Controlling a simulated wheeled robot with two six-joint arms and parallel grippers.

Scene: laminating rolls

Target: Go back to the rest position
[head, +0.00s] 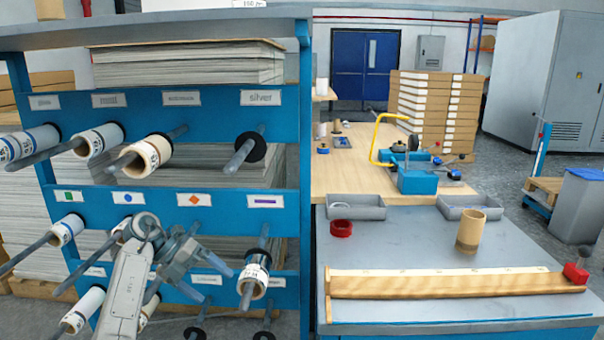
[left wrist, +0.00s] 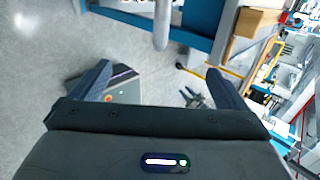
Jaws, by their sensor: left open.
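My left gripper (head: 190,262) is in front of the lower part of the blue roll rack (head: 215,112) in the head view. In the left wrist view its two fingers (left wrist: 155,85) are spread apart with nothing between them. The grey floor and parts of the rack show past them. My left arm hides some of the lower rolls and pegs. My right gripper is in neither view.
Several rolls sit on rack pegs, such as a cream roll (head: 148,156); the silver peg (head: 244,151) is bare. At right, a workbench (head: 400,228) holds a brown roll (head: 471,231), a red ring (head: 341,228), grey trays (head: 356,207) and a wooden bar (head: 450,285).

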